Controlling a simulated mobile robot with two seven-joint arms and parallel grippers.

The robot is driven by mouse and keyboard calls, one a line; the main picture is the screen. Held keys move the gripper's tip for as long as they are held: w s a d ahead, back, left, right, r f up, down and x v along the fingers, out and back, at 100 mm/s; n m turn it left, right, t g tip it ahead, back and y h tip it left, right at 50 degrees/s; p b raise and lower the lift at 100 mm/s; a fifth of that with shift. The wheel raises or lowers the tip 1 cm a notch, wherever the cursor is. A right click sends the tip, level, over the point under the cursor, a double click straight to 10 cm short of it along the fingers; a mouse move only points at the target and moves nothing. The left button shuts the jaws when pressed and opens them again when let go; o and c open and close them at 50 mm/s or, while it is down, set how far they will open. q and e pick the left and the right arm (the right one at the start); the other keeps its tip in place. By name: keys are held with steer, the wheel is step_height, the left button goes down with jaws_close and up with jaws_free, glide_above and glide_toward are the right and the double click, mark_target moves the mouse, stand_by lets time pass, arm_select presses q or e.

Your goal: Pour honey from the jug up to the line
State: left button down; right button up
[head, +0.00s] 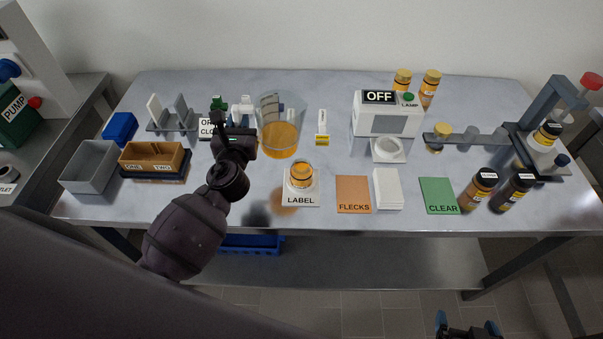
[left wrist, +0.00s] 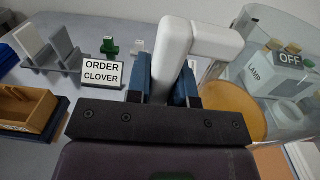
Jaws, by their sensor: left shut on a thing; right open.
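The jug (head: 281,128) is a wide clear vessel with amber honey in its lower part. It stands upright at the middle left of the table and shows at the right of the left wrist view (left wrist: 235,108). My left gripper (head: 238,122) is at the jug's left side. In the left wrist view its fingers (left wrist: 174,88) are shut on the jug's white bent handle (left wrist: 177,55). A small jar (head: 301,173) with an amber top stands on the white LABEL pad (head: 301,199), right of and nearer than the jug. No fill line can be made out. My right gripper (head: 467,328) is open and empty at the bottom edge.
An order card (left wrist: 103,72) reads ORDER CLOVER. A brown two-part tray (head: 154,156) and grey bin (head: 90,166) stand left. A lamp box (head: 388,112) reads OFF. FLECKS (head: 353,192) and CLEAR (head: 438,194) mats lie in front. Dark jars (head: 478,190) stand right.

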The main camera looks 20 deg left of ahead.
mark_target(236, 116)
arm_select(q)
steer(key=shift+r, duration=1.9)
steer(key=shift+w+d+r, duration=0.1)
